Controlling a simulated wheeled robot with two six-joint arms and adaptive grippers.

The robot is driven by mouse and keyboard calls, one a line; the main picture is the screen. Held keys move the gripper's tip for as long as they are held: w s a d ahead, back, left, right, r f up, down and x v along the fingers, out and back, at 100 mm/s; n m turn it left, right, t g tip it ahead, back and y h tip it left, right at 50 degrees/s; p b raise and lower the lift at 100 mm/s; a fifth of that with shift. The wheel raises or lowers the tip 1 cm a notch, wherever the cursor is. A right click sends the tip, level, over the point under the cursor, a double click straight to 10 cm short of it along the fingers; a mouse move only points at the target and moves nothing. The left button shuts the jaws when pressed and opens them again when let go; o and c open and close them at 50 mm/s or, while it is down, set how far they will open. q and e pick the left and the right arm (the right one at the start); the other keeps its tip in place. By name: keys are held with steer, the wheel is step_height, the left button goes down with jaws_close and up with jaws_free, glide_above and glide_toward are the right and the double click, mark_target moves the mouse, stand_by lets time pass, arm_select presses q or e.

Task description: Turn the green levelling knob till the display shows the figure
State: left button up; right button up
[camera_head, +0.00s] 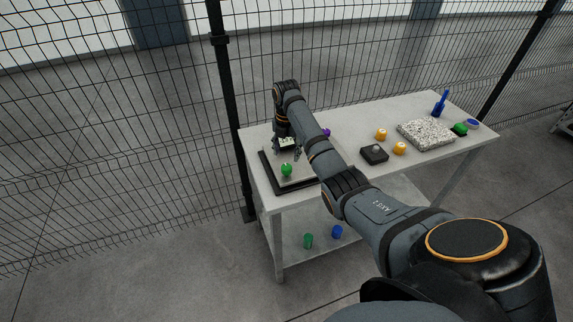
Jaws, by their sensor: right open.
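The green levelling knob (286,170) stands on the near part of a light plate with a dark base (269,181), at the left end of the table. My right gripper (291,155) is open and points down over the plate, just behind the green knob. It looks apart from the knob, though the exact gap is hard to tell. A purple knob (326,132) shows partly behind my right arm. A small dark box (374,154) with a grey top part stands right of my arm; I cannot read any figure on a display. My left gripper is not in view.
The white table (425,105) also bears two orange knobs (381,134), a speckled slab (426,134), a blue upright tool (440,104), a green piece (460,129) and a blue-rimmed dish (472,124). Green (308,240) and blue (337,232) cylinders stand on the lower shelf. Mesh fence (110,130) runs behind.

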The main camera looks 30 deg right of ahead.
mark_target(286, 167)
step_height(286, 167, down, 7)
steer(key=shift+f+p, duration=0.15)
steer(key=shift+p, duration=0.5)
steer(key=c, duration=1.2)
steer(key=shift+m, duration=0.3)
